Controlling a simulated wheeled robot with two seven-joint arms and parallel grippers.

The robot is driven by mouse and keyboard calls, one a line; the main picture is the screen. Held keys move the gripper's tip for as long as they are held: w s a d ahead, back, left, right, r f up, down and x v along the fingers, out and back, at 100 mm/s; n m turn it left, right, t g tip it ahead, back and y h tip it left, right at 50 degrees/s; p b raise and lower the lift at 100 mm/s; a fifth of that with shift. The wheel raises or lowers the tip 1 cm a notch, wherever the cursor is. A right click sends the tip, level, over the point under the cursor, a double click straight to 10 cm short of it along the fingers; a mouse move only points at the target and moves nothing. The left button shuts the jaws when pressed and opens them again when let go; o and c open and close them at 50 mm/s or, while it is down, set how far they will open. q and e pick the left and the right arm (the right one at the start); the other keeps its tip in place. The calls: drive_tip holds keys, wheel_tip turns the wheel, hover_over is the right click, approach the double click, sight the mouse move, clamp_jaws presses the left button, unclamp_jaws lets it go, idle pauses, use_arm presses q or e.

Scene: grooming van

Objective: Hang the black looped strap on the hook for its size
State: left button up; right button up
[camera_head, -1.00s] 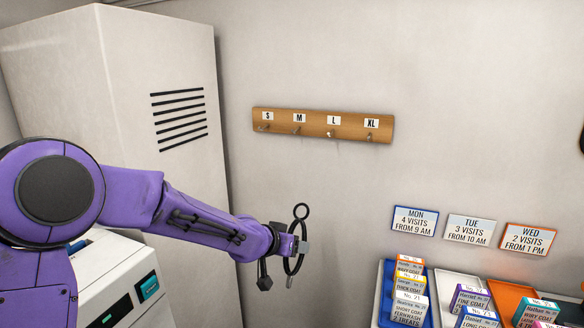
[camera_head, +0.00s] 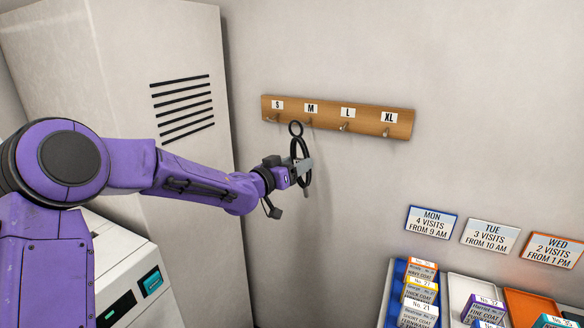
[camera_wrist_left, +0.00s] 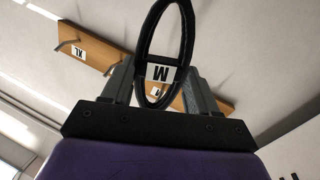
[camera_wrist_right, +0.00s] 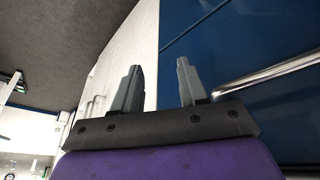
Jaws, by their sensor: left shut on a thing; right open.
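The black looped strap (camera_head: 294,149), a small ring above a longer loop, hangs upright in my left gripper (camera_head: 305,164), which is shut on it. In the left wrist view the strap (camera_wrist_left: 190,38) rises between the fingers. A white label marked M (camera_wrist_left: 160,73) shows inside the loop; I cannot tell if it belongs to strap or board. The wooden board (camera_head: 362,115) carries hooks under S (camera_head: 272,119), M (camera_head: 308,124), L (camera_head: 344,127) and XL (camera_head: 386,132). In the head view the ring appears just below and left of the M hook; depth is unclear. My right gripper (camera_wrist_right: 158,72) is open and empty.
A pale cabinet (camera_head: 120,60) with dark vents stands left of the board. The wall between board and signs is bare. A blue panel with a metal rail (camera_wrist_right: 270,80) is beside my right gripper.

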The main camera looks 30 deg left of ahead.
use_arm(q)
drive_tip(key=shift+x, duration=0.8)
drive_tip(key=shift+w+a+f, duration=0.1)
drive_tip(key=shift+w+a, duration=0.05)
drive_tip(key=shift+w, duration=0.5)
drive_tip(key=shift+w+a, duration=0.1)
drive_tip(key=shift+w, duration=1.1)
drive_tip(key=shift+w+f, duration=0.6)
drive_tip(key=shift+w, duration=0.15)
drive_tip(key=o, duration=1.2)
drive_tip(key=shift+s+f, duration=0.1)
drive_tip(key=shift+s, duration=0.05)
